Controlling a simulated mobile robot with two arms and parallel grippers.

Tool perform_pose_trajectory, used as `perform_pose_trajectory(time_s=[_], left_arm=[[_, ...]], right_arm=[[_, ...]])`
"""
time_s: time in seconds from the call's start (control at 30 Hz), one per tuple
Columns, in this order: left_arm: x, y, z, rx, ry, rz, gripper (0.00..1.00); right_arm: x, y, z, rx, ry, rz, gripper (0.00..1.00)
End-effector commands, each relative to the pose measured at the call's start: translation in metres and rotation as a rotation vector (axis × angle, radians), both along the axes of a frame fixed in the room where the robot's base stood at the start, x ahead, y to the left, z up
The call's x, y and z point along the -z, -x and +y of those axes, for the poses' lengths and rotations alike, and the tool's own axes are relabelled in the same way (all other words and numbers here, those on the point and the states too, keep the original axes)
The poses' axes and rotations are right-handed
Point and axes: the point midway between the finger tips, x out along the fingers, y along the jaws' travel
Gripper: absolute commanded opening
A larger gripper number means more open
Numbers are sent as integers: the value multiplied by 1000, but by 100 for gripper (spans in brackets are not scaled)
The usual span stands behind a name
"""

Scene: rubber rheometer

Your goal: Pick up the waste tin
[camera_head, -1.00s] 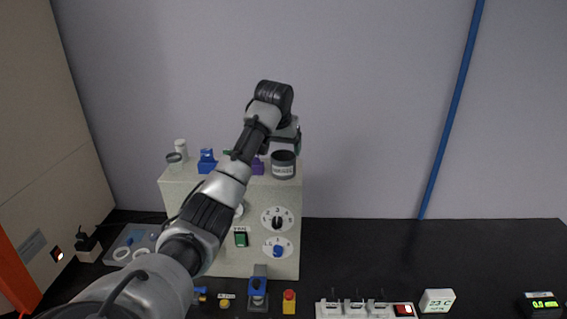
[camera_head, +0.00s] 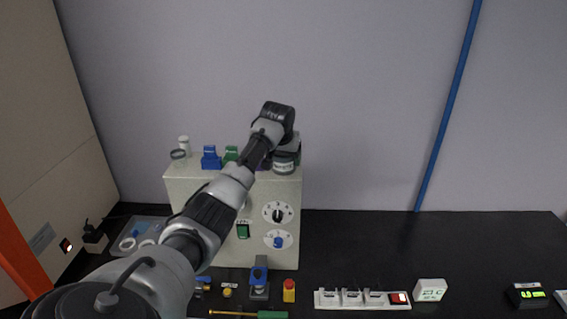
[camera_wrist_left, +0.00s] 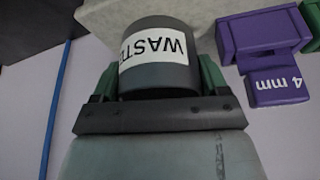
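The waste tin (camera_head: 284,167) is a dark grey cylinder with a white label, on the top right of the beige machine (camera_head: 185,188). In the left wrist view the tin (camera_wrist_left: 157,80) shows large, its label reading WASTE upside down. My left gripper (camera_wrist_left: 155,85) has its green-padded fingers on either side of the tin, apart from each other. Whether the pads touch the tin is unclear. In the head view the left gripper (camera_head: 288,150) is just above and behind the tin, partly hidden by its own wrist. My right gripper is not in view.
A purple block marked 4 mm (camera_wrist_left: 262,38) stands close beside the tin. A power strip (camera_head: 350,298) lies on the black bench (camera_head: 450,250).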

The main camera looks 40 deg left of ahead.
Motion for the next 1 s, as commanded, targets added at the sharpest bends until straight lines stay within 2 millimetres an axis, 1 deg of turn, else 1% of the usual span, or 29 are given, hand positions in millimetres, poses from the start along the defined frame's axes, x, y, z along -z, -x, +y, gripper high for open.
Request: perform_pose_trajectory(time_s=[0.07,0.2,0.4,0.57,0.67,0.8,1.0], left_arm=[[0,0,0,0,0,0,49],[0,0,0,0,0,1,49],[-3,0,0,-1,0,-1,49],[-20,0,0,-1,-1,-5,49],[-38,-1,0,-1,-1,-7,49],[-55,5,-32,5,-3,-6,49],[-82,14,-74,4,-1,-6,49]], right_arm=[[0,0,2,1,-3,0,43],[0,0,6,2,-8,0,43],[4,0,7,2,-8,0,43],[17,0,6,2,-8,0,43],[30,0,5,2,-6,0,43],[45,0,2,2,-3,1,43],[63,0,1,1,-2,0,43]])
